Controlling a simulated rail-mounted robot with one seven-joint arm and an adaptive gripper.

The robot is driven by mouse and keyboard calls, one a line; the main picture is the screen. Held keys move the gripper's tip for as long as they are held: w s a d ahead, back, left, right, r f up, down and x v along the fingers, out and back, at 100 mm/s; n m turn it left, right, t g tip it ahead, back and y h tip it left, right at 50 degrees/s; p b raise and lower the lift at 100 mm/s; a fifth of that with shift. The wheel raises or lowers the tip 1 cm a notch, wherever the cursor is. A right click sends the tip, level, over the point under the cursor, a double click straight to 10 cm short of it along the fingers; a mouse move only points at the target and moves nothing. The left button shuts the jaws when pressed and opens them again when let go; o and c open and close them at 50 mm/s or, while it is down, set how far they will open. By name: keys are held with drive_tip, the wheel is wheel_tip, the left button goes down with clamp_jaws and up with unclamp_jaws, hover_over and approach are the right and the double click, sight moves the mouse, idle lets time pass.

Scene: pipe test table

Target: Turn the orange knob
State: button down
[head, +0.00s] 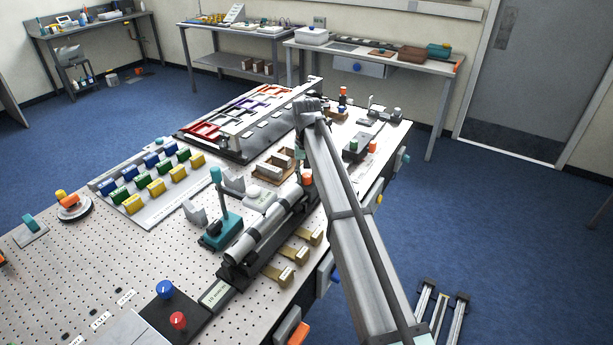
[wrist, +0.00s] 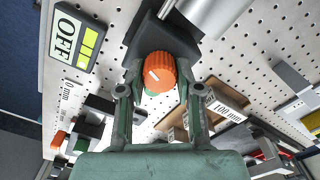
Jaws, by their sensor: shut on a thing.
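The orange knob (wrist: 158,70) is a ribbed round cap with a white pointer mark, seen in the wrist view on a dark block at the end of a grey pipe (wrist: 208,14). The mark lies toward the knob's left side. My gripper (wrist: 160,90) has its green fingers on both sides of the knob and is shut on it. In the head view the orange knob (head: 307,179) shows beside my arm at the far end of the pipe rig (head: 262,226). My gripper is mostly hidden there by my arm.
A display reading OFF (wrist: 68,38) with yellow-green bars lies left of the knob in the wrist view. A 100 mm labelled block (wrist: 228,108) is at the right. A teal lever (head: 217,200) stands beside the rig.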

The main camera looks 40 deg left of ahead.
sight(307, 174)
drive_tip(key=shift+m, duration=1.1)
drive_tip(key=c, duration=0.8)
unclamp_jaws()
drive_tip(key=shift+o, duration=0.2)
wheel_tip(307, 174, up, 12)
